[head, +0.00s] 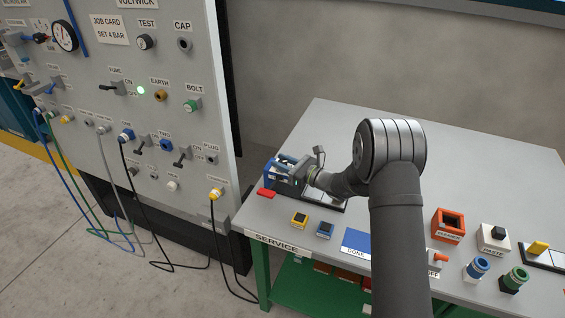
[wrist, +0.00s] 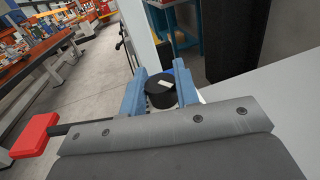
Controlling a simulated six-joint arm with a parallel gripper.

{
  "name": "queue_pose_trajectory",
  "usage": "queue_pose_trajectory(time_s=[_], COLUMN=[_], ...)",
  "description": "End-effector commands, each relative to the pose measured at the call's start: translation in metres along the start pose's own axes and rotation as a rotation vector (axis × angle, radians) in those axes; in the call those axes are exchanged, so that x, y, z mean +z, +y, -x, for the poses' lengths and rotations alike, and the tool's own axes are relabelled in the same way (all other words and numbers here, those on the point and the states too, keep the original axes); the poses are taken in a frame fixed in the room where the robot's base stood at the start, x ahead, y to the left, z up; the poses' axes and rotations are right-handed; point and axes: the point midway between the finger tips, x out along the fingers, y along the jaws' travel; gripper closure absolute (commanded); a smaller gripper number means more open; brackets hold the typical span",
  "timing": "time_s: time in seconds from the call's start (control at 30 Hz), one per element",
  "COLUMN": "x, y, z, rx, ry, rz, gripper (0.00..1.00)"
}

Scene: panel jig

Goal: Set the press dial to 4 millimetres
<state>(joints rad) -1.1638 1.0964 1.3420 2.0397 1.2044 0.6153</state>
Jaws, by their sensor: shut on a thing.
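The press dial (wrist: 160,97) is a round black knob with a white mark on its top face. In the wrist view it sits between the two blue fingers of my gripper (wrist: 157,82), which is shut on it. In the head view my gripper (head: 288,164) is at the blue press (head: 268,168) on the far left of the service table. The dial is hidden there behind the gripper and arm. A red handle end (wrist: 34,136) on a dark bar shows at left in the wrist view; a red piece (head: 266,192) lies by the press in the head view. No scale numbers are readable.
The switch panel (head: 120,100) with hanging cables stands left of the table. The table's back is clear.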

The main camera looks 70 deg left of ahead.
Motion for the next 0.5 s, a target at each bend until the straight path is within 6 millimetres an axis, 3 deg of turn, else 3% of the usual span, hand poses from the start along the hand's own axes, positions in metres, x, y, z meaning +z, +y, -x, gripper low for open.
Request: queue_pose_trajectory(time_s=[0.5], x=[0.0011], y=[-0.0004], z=[-0.0006], rx=[-0.135], ry=[-0.002], rz=[0.001], gripper=[0.94])
